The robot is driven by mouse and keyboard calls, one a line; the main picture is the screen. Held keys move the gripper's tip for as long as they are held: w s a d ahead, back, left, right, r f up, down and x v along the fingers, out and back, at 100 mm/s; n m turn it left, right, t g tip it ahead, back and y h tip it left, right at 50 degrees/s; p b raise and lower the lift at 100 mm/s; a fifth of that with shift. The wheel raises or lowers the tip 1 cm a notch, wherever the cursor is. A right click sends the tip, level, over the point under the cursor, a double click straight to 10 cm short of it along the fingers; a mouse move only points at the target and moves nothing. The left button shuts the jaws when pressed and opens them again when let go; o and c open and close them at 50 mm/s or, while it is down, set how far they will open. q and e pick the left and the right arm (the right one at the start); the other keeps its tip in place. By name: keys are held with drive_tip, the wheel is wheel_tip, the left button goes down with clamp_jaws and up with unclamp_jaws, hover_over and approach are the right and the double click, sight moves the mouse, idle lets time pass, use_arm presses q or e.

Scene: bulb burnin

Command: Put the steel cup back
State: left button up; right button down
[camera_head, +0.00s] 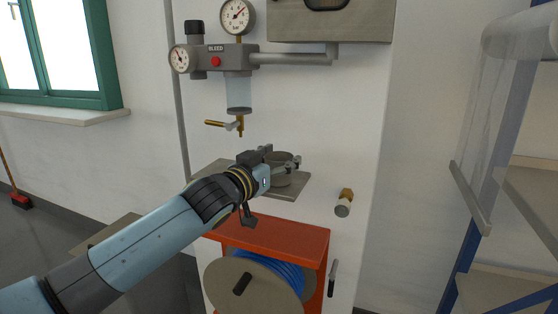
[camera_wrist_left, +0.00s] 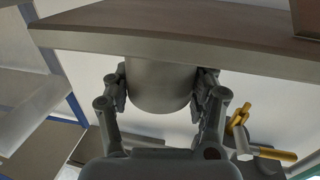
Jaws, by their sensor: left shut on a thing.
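The steel cup (camera_head: 279,180) is a plain grey cylinder, upright over the small grey wall shelf (camera_head: 290,194). My left gripper (camera_head: 282,157) reaches in from the left and is shut around the cup's sides. In the left wrist view, which is upside down, the cup (camera_wrist_left: 160,88) sits between the two fingers of the left gripper (camera_wrist_left: 162,84). The cup's base end is at the shelf's edge (camera_wrist_left: 180,40) there; I cannot tell whether it touches the shelf or hangs just above it. My right gripper is not in view.
Above the shelf hang a brass drain tap (camera_head: 222,124), a clear bowl (camera_head: 239,92) and gauges (camera_head: 238,16). A brass-and-grey wall fitting (camera_head: 344,203) sits to the right. Below is a red box (camera_head: 270,234) with a hose reel (camera_head: 255,285). A blue-framed rack (camera_head: 470,250) stands at right.

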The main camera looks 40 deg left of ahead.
use_arm(q)
drive_tip(key=o, duration=1.2)
drive_tip(key=shift+f, duration=0.1)
drive_tip(key=shift+c, duration=0.2)
drive_tip(key=shift+s+r, duration=0.1)
drive_tip(key=shift+r, duration=0.1)
drive_tip(key=s+b, duration=0.3)
drive_tip(key=s, duration=0.8)
drive_tip(key=s+a+f+g+y, duration=0.1)
drive_tip(key=s+a+f+g, duration=0.2)
drive_tip(key=f, duration=0.9)
drive_tip(key=s+a+f+g, duration=0.25)
drive_tip(key=s+f, duration=0.25)
drive_tip(key=f, duration=0.7)
drive_tip(key=s+a+f+g+y, duration=0.1)
drive_tip(key=s+a+f+g, duration=0.2)
drive_tip(key=f, duration=0.9)
drive_tip(key=s+d+f+g, duration=0.4)
drive_tip(key=s+f, duration=0.9)
drive_tip(key=s, duration=0.1)
drive_tip(key=s+d+f+g+h, duration=0.1)
drive_tip(key=s+d+f, duration=0.4)
drive_tip(key=s, duration=0.5)
drive_tip(key=s+d+f+m+g+h, duration=0.1)
drive_tip(key=s+d+f+g, duration=0.3)
drive_tip(key=s, duration=0.7)
drive_tip(key=shift+d+f, duration=0.35)
drive_tip(key=shift+f, duration=0.05)
